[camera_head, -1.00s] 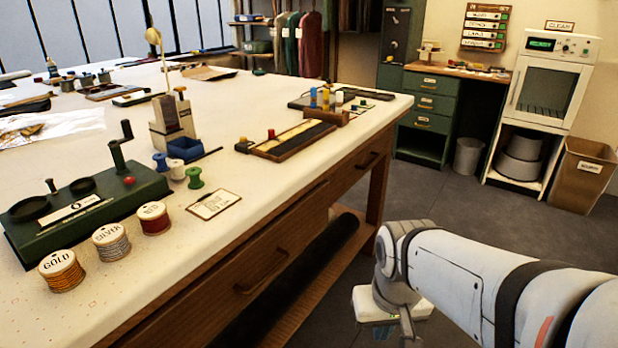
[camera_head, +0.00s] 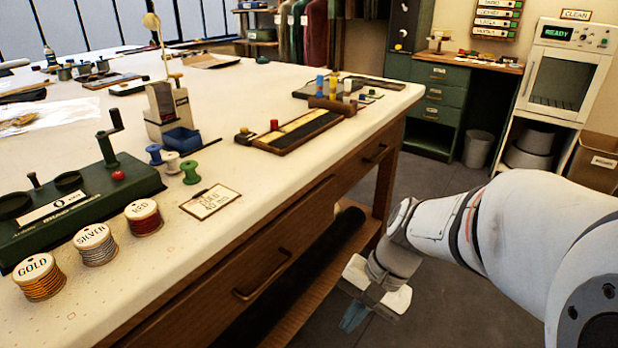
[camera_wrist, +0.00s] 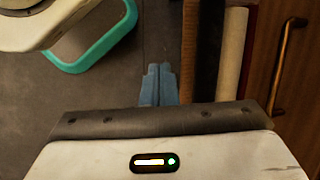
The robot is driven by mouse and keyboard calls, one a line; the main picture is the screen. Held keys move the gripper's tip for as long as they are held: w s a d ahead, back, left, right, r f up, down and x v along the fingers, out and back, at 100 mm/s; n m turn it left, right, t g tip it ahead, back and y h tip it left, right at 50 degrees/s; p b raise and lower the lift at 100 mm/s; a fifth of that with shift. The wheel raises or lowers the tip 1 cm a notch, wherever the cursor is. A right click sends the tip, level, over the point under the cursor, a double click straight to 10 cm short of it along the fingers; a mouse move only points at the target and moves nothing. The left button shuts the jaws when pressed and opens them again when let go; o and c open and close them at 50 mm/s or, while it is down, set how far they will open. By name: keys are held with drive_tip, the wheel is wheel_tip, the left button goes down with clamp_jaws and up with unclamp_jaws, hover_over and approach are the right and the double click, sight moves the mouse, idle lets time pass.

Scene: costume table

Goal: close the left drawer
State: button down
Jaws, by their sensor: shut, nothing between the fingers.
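The left drawer (camera_head: 250,265) is a wide wooden front under the white worktable's near edge, with a bronze bar handle (camera_head: 263,275). Its right end appears to stand slightly proud of the neighbouring front. The right drawer (camera_head: 365,160) has its own handle farther along. My gripper (camera_head: 352,318) hangs low in front of the table, to the right of the left drawer's handle and apart from it. In the wrist view its blue fingers (camera_wrist: 158,84) are together and empty. A wooden front with a handle (camera_wrist: 283,65) shows at the right there.
A shelf (camera_head: 300,305) under the table holds a dark roll (camera_head: 315,265); a pale roll (camera_wrist: 232,50) shows in the wrist view. Labelled spools (camera_head: 95,244) and a green device (camera_head: 75,200) stand on top. Grey floor (camera_head: 445,180) is open beside the table.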

drive_tip(key=w+a+f+m+t+y+b, duration=0.1)
drive_tip(key=w+f+m+y+b, duration=0.1)
drive_tip(key=w+m+y, duration=0.35)
drive_tip(key=m+t+y+b, duration=0.2)
drive_tip(key=m+t+y, duration=0.2)
drive_tip(key=m+t, duration=0.9)
approach(319, 214)
drive_tip(key=shift+m+g+h, duration=0.25)
drive_tip(key=shift+m+g, duration=0.3)
drive_tip(key=shift+g, duration=0.15)
drive_tip(key=b+x, duration=0.1)
drive_tip(key=x, duration=0.1)
drive_tip(key=b+x, duration=0.1)
drive_tip(key=x, duration=0.1)
drive_tip(key=r+b+x, duration=0.1)
drive_tip(key=b+x, duration=0.1)
drive_tip(key=shift+w+a, duration=0.25)
drive_tip(key=shift+w, duration=0.05)
